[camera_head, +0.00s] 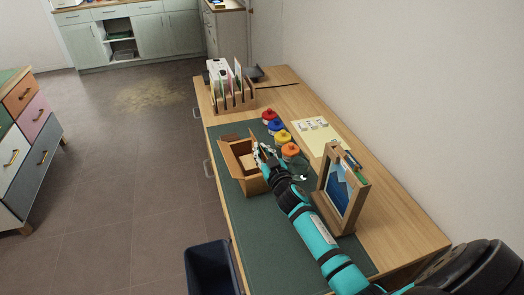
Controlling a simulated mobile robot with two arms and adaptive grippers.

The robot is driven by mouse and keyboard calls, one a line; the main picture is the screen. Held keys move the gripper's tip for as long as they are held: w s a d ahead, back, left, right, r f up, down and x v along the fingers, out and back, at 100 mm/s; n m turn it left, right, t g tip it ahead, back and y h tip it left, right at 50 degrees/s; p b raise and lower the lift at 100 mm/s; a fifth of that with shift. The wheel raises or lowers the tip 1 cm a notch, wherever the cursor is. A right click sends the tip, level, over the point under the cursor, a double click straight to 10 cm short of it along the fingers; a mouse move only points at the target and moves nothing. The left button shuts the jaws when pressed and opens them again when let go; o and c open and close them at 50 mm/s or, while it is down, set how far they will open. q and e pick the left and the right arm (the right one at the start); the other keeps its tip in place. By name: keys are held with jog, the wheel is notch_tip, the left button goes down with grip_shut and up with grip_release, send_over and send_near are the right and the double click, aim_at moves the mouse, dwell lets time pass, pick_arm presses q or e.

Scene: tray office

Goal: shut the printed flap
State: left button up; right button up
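A small open cardboard box (233,162) stands on the green desk mat (260,235), with flaps standing out around its opening. I cannot make out which flap bears the print. My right gripper (262,154) is at the right side of the box, close to its right edge. It hides part of that side. The gripper is too small in view to tell whether its fingers are open or touching the cardboard. My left gripper is not in view.
Several colored round-knobbed items (274,126) stand right of the box. A wooden picture frame (340,190) stands beside my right arm. A wooden file rack (233,103) is behind. A dark bin (212,268) stands left of the desk. The mat in front of the box is clear.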

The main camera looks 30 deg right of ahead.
jog(key=o, duration=0.5)
jog(key=shift+c, duration=0.2)
jog(key=s+a, duration=0.2)
jog(key=s, duration=1)
